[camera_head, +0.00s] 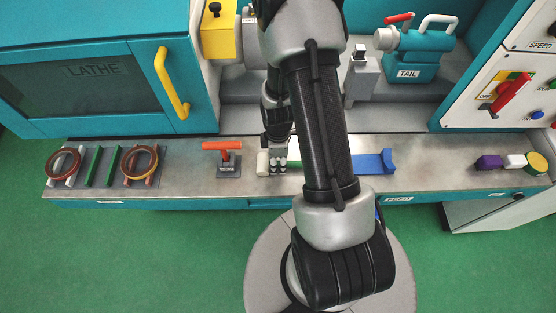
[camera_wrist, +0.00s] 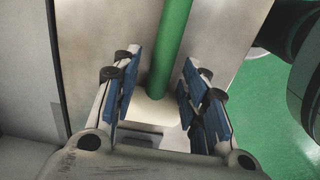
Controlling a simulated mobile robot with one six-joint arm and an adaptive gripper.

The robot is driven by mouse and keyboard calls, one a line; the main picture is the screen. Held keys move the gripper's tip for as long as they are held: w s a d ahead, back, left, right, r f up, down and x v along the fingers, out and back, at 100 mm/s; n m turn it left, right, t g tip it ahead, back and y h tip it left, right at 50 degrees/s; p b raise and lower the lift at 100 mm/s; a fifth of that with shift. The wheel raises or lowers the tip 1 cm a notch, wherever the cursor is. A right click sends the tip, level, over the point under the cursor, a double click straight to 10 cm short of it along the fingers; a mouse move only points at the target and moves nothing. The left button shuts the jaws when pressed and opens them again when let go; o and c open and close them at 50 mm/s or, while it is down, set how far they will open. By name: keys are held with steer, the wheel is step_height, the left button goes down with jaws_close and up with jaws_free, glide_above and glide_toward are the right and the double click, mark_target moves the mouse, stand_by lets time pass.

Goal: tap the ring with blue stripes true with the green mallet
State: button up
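The green mallet lies on the metal bench. Its green handle (camera_wrist: 172,50) runs up the wrist view, and a short green piece (camera_head: 295,164) shows beside my arm in the head view. Its pale head (camera_head: 262,163) is at the left end. My gripper (camera_head: 279,166) is low over the handle, near the head. In the wrist view my gripper (camera_wrist: 158,95) is open, with blue pads on both sides of the handle and visible gaps to it. I cannot make out a ring with blue stripes; my arm hides part of the bench and machine.
Two reddish-brown rings (camera_head: 63,148) (camera_head: 140,147) rest on stands at the bench's left. An orange T-shaped tool (camera_head: 222,146) stands left of the mallet. A blue rest (camera_head: 375,163) lies to the right. Small purple (camera_head: 488,162), white and green-yellow pieces are far right.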

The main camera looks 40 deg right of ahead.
steer(key=s+a+r+m+t+p, duration=0.1)
steer(key=a+r+m+p, duration=0.15)
steer(key=r, duration=1.35)
steer(key=a+r+m+t+p, duration=0.1)
steer(key=a+r+m+p, duration=0.15)
steer(key=r, duration=1.25)
steer(key=s+a+r+m+t, duration=0.2)
steer(key=s+a+r+m, duration=0.4)
steer(key=s+a+r, duration=0.2)
steer(key=s+r, duration=0.2)
steer(key=s, duration=0.1)
steer(key=shift+r+t, duration=0.15)
steer(key=shift+t, duration=0.15)
